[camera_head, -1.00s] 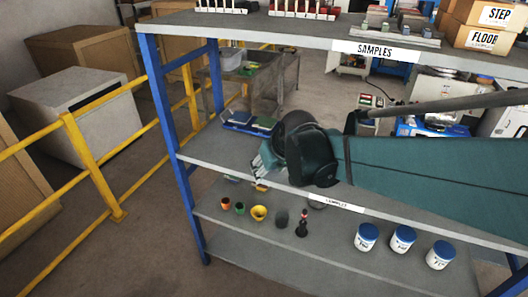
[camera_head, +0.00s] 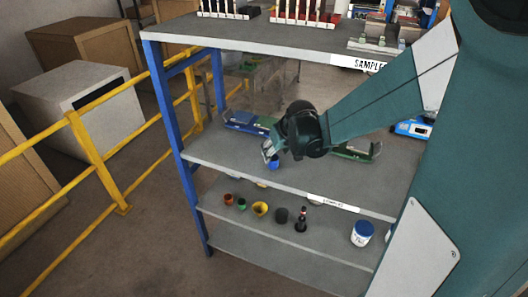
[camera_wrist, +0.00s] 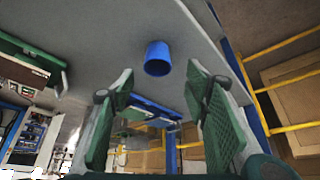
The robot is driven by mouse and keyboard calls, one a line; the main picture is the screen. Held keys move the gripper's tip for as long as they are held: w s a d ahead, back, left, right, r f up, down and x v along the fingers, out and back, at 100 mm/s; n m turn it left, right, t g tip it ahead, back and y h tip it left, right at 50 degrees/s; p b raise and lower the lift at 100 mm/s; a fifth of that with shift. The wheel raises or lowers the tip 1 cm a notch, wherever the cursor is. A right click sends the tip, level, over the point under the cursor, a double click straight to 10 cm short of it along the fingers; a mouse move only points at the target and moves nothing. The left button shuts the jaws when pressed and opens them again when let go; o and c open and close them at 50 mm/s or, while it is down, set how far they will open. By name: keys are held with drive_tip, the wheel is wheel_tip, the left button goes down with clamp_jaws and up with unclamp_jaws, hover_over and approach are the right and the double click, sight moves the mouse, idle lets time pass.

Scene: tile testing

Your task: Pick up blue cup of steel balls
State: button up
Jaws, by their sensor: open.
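The blue cup (camera_head: 273,163) stands on the middle shelf near its front edge, partly covered by my gripper in the head view. In the wrist view the blue cup (camera_wrist: 158,59) lies beyond the fingertips, roughly centred between them. My gripper (camera_wrist: 160,80) is open, with one green-padded finger on each side and nothing between them. In the head view my gripper (camera_head: 268,150) is just above and beside the cup. Whether it touches the cup cannot be told. The steel balls cannot be seen.
The middle shelf (camera_head: 215,150) also holds blue and green devices (camera_head: 245,122) behind the cup. Several small cups and a white jar (camera_head: 362,233) stand on the lower shelf. The top shelf (camera_head: 250,38) is above the arm. A blue post (camera_head: 168,100) stands at left.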

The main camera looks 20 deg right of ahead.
sight(273, 159)
drive_tip(key=shift+w+d+f, duration=0.1)
drive_tip(key=shift+w+d, duration=0.05)
drive_tip(key=shift+w, duration=0.05)
drive_tip(key=shift+f, duration=0.1)
drive_tip(key=shift+x, duration=1.2)
drive_tip(key=shift+f, duration=0.1)
drive_tip(key=shift+x, duration=2.5)
drive_tip(key=shift+d, duration=0.1)
